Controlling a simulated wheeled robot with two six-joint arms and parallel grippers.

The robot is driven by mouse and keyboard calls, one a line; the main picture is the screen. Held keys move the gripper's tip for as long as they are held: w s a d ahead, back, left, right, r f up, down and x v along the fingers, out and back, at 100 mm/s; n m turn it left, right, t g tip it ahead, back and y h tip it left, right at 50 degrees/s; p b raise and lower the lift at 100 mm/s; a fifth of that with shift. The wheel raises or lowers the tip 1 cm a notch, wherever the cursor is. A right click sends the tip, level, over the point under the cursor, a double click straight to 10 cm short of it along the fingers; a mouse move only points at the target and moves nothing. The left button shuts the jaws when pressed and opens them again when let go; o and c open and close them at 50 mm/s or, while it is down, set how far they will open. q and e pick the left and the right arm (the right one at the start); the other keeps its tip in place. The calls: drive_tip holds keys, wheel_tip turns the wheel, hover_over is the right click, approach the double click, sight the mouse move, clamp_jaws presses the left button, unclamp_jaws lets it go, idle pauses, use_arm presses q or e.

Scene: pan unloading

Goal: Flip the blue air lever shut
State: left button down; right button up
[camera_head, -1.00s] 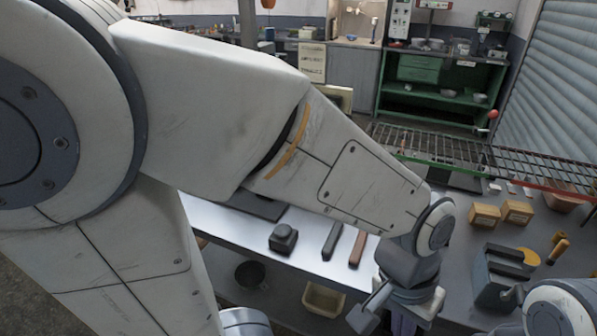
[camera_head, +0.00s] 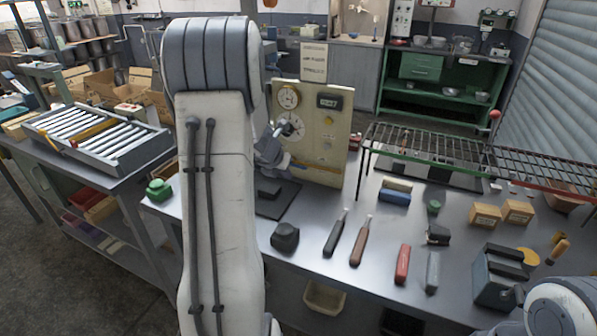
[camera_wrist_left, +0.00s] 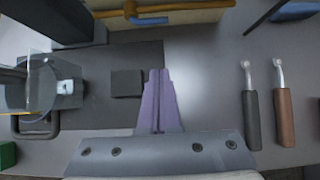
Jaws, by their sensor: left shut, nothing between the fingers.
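The gauge panel (camera_head: 325,120) stands upright at the back of the bench, with a yellow pipe (camera_head: 312,168) along its lower part. In the left wrist view the yellow pipe (camera_wrist_left: 195,8) crosses the top, and a small blue lever (camera_wrist_left: 150,21) lies along it, beside an orange fitting. In the head view my left arm hides most of the gripper. My right gripper is out of view.
A dark mat (camera_head: 285,205) with a black block (camera_wrist_left: 127,83) lies before the panel. Two handled tools (camera_wrist_left: 250,120) lie right of the gripper. A wire rack (camera_head: 430,145) stands at the right. Bare bench (camera_wrist_left: 205,100) separates mat and tools.

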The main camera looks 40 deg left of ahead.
sight(298, 188)
use_arm(q)
drive_tip(key=b+x, duration=0.2)
drive_tip(key=x, duration=0.8)
drive_tip(key=shift+s+d+b, duration=0.1)
drive_tip(key=shift+d+b, duration=0.1)
drive_tip(key=shift+b, duration=0.15)
drive_tip(key=r+p, duration=0.1)
drive_tip(key=w+r+p, duration=0.1)
drive_tip(key=p, duration=0.1)
drive_tip(key=shift+w+a+r, duration=0.2)
drive_tip(key=shift+w+r, duration=0.1)
drive_tip(key=shift+r, duration=0.1)
drive_tip(key=shift+w+a+r+p, duration=0.1)
drive_tip(key=shift+w+r+p, duration=0.25)
drive_tip(key=shift+p, duration=0.35)
drive_tip(key=shift+w, duration=0.1)
